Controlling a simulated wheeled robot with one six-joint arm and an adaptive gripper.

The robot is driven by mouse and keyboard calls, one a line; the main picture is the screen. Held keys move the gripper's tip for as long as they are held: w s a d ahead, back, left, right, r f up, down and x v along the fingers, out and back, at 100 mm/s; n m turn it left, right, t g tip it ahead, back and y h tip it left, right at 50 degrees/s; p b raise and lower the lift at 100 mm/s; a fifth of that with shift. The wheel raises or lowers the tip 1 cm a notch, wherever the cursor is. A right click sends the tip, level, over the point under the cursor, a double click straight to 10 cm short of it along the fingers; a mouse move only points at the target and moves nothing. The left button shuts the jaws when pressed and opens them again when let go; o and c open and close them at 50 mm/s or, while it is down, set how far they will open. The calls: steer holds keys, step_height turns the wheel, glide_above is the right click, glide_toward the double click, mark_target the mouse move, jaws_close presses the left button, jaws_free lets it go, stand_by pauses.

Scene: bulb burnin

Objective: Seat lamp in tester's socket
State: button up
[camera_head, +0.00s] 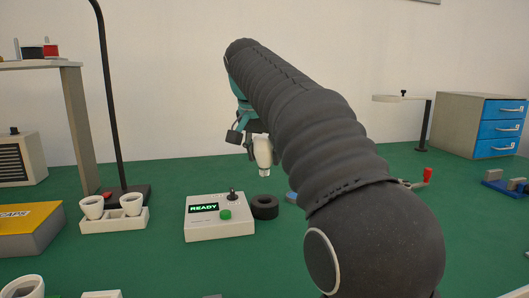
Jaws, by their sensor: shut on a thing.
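My gripper (250,140) is partly hidden behind my dark, ribbed arm. It is shut on a whitish lamp (263,151), which hangs upright with its metal base down, above the green bench and clear of it. A white box with a lit READY display, the tester (218,229), sits on the bench below and left of the lamp. It has a green button and a small black lever. A white block with white cup-shaped sockets (131,204) stands left of the tester, apart from it. Whether these sockets belong to the tester, I cannot tell.
A black ring (264,207) lies just right of the tester. A black lamp post (107,120) rises behind the socket block. A yellow-topped box (25,222) is at left, a blue-drawer cabinet (468,123) at back right. More white cups (22,287) are at the front left.

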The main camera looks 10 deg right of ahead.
mark_target(262, 167)
steer(key=shift+f+b, duration=1.95)
steer(key=shift+f, duration=0.95)
steer(key=shift+s+f+b, duration=0.1)
steer(key=shift+f+b, duration=0.7)
steer(key=shift+f, duration=0.7)
stand_by(0.5)
steer(key=o, duration=1.2)
steer(key=v, duration=1.2)
